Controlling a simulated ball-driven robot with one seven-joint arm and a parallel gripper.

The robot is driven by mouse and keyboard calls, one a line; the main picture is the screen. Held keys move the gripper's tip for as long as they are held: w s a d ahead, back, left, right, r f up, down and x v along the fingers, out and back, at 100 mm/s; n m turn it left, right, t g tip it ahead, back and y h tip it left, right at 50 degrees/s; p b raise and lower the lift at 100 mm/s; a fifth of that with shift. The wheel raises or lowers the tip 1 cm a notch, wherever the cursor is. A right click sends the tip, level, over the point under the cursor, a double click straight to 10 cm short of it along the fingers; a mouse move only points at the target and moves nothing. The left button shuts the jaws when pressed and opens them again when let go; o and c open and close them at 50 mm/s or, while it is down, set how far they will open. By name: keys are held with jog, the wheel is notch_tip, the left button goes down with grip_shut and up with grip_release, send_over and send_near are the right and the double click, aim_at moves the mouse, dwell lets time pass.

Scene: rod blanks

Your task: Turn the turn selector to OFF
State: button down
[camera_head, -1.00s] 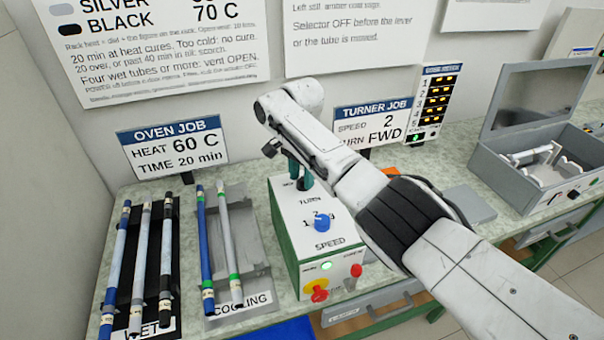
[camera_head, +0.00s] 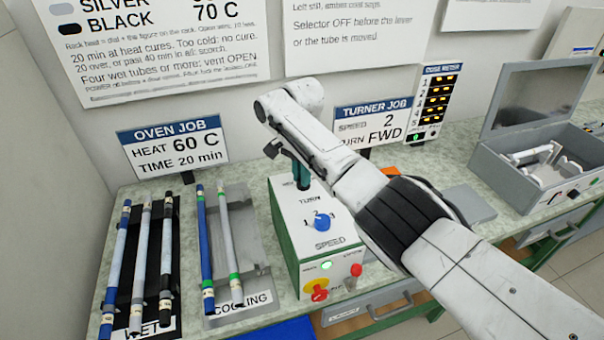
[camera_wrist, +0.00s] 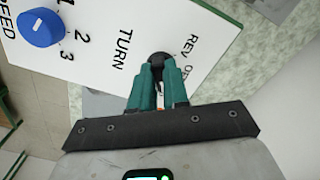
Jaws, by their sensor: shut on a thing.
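The turn selector (camera_wrist: 158,58) is a dark knob on the white panel of the turner box (camera_head: 303,222). In the wrist view the marks REV and part of OFF show beside it, and TURN is printed on its other side. My gripper (camera_wrist: 160,68) has its teal fingers shut on this knob. In the head view my gripper (camera_head: 303,183) is at the back of the panel, and my arm hides the selector there. The way the knob points cannot be told.
The blue speed knob (camera_head: 319,222), a red and yellow stop button (camera_head: 319,293) and a red lever (camera_head: 355,270) are on the same box. A wet rack (camera_head: 152,230) and cooling rack (camera_head: 245,265) with tubes lie left. An open grey box (camera_head: 535,185) stands right.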

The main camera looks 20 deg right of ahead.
jog(key=n, duration=0.5)
jog(key=shift+s+n, duration=0.1)
jog(key=shift+n, duration=0.2)
jog(key=n, duration=0.5)
jog(key=shift+d, duration=0.2)
jog(key=shift+r+n, duration=0.1)
jog(key=shift+n, duration=0.3)
jog(key=c, duration=1.1)
grip_release()
notch_tip(320, 180, up, 11)
jog(key=shift+f+b, duration=0.2)
jog(key=shift+b, duration=0.85)
